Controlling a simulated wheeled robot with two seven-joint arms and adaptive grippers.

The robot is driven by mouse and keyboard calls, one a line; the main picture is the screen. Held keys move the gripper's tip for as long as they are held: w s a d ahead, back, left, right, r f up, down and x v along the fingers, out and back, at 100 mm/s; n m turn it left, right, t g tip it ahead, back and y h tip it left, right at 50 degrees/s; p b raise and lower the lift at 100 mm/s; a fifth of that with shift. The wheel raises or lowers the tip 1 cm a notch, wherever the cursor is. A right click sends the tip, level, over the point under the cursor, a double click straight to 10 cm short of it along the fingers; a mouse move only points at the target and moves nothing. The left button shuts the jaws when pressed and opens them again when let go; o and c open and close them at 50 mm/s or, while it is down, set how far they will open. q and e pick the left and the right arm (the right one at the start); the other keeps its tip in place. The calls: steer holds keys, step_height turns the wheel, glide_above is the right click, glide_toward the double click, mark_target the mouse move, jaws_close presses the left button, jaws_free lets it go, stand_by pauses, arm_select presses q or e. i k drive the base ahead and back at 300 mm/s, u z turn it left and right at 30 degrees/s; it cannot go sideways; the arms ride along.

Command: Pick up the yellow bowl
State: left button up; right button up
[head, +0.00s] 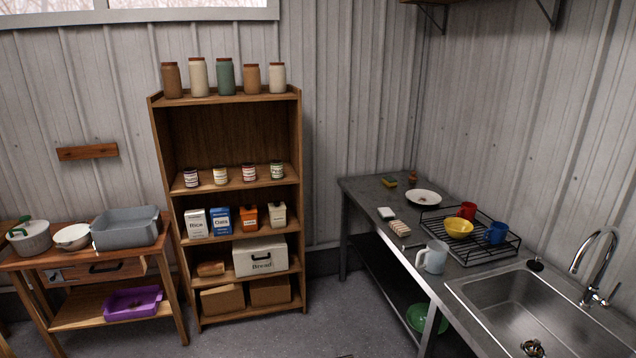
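The yellow bowl (459,228) sits in the black wire dish rack (488,255) on the metal counter at the right of the head view. A red mug (467,210) is just behind it and a blue mug (495,233) is to its right, both in the rack. The bowl appears upright, with its open side facing up. Neither of my grippers shows in the head view.
A metal counter (385,243) runs along the right wall, with a sink (545,310) and faucet (597,265). A wooden shelf (228,98) stands at the back; grey floor (330,310) is open between.

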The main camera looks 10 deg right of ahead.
mark_target(456, 228)
steer(key=z, duration=0.4)
steer(key=i, duration=2.1)
steer(key=z, duration=0.4)
